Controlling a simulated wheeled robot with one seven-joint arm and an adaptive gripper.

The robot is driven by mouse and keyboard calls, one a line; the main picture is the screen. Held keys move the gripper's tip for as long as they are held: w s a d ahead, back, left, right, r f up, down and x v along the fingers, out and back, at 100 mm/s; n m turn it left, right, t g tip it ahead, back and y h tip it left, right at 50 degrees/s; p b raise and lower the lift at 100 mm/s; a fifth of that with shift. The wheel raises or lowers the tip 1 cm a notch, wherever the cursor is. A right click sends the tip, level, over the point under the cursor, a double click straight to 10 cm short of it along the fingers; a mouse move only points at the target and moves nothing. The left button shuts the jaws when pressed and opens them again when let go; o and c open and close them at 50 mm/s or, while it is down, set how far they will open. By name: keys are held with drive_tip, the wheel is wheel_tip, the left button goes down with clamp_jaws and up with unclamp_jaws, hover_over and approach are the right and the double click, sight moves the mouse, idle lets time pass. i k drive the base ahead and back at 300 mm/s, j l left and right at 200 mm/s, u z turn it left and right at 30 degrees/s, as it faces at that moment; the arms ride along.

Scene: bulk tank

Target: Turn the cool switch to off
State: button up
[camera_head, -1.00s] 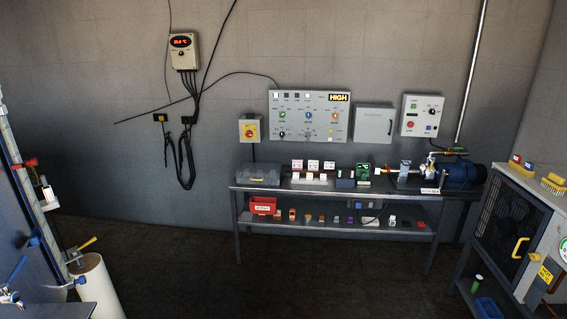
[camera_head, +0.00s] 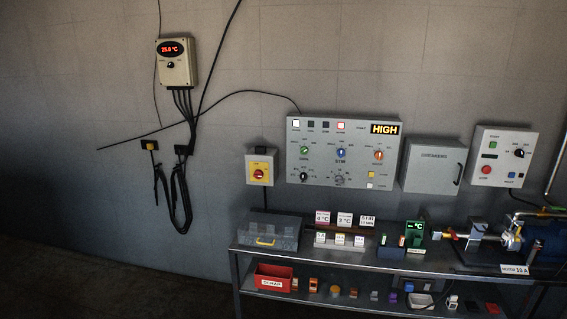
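A grey control panel (camera_head: 295,172) hangs on the back wall. It carries a green knob (camera_head: 305,150), a blue knob (camera_head: 341,153), an orange knob (camera_head: 378,155) and a black knob (camera_head: 303,177). Their labels are too small to read surely, so I cannot tell which one is the cool switch or how it is set. A thermostat box (camera_head: 176,75) at the left reads 25.0 °C and has a small black knob (camera_head: 170,65). My gripper is not in view.
A metal bench (camera_head: 330,262) stands below the panel, with a clear case (camera_head: 268,232), small signs and a motor on it. A red bin (camera_head: 273,277) is on its lower shelf. A yellow-red switch (camera_head: 260,173) and a breaker box (camera_head: 433,166) flank the panel. Floor at left is clear.

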sight(304, 150)
drive_tip(key=i+u, duration=0.1)
drive_tip(key=i, duration=0.2)
drive_tip(key=i+j+z, duration=0.5)
drive_tip(key=i+j, duration=0.9)
drive_tip(key=j, duration=0.15)
